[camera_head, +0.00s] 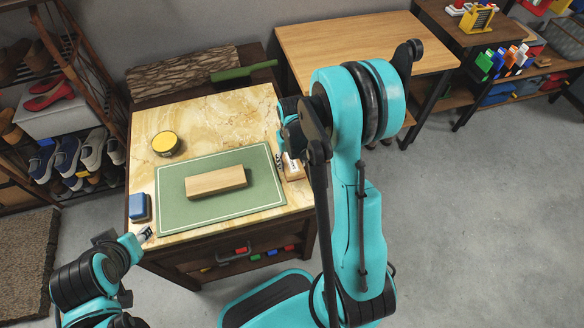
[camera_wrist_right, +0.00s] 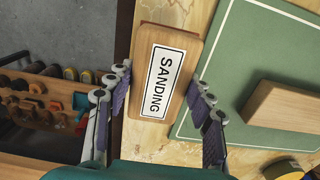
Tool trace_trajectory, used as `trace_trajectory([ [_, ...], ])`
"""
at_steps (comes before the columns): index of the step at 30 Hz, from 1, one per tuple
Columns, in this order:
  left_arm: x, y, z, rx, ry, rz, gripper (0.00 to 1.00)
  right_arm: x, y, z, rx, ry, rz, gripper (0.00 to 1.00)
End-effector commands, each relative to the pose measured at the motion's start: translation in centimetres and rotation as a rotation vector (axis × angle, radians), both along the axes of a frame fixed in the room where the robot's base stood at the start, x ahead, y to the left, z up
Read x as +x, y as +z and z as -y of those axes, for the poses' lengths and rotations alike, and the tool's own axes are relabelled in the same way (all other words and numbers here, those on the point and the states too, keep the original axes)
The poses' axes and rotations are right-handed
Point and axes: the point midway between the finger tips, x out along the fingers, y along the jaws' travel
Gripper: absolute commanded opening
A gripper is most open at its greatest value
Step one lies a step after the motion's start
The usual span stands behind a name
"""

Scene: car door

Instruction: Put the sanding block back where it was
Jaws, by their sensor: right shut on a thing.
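The sanding block is a wooden block with a white label reading SANDING (camera_wrist_right: 163,75). In the head view the block (camera_head: 293,168) is at the right side of the marble-look tabletop, beside the green mat (camera_head: 266,197). My right gripper (camera_wrist_right: 160,95) has its fingers on both long sides of the block and is shut on it. In the head view my right arm partly covers the right gripper (camera_head: 284,163). I cannot tell whether the block touches the tabletop. My left gripper (camera_head: 143,235) is at the table's front left corner; its jaw opening is unclear.
A plain wooden block (camera_head: 216,181) lies on the mat. A yellow-topped round tin (camera_head: 166,143) and a blue item (camera_head: 139,207) stand on the table's left side. The tabletop (camera_head: 205,115) behind the mat is mostly clear. Shoe shelves stand left, a wooden table (camera_head: 350,48) behind.

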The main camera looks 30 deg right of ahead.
Motion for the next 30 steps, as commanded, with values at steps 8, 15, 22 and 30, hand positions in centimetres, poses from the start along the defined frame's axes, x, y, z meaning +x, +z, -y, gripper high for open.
trace_trajectory([
  [8, 0.0, -1.4, 0.0, 0.0, 0.0, 0.0, 0.4, 0.0, -2.7, 0.0, 0.0, 0.0, 0.0, 0.21],
  [15, 0.0, -1.8, 0.0, 0.0, 0.0, 0.0, 0.4, 0.0, -3.0, 0.1, 0.0, 0.0, 0.0, 0.21],
  [22, 0.0, -1.7, 0.0, 0.0, 0.0, 0.0, 0.4, 0.0, -2.9, 0.1, 0.0, 0.0, 0.0, 0.73],
  [30, 0.0, -1.3, 0.0, 0.0, 0.0, 0.0, 0.4, 0.0, -2.5, 0.1, 0.0, 0.0, 0.0, 0.73],
])
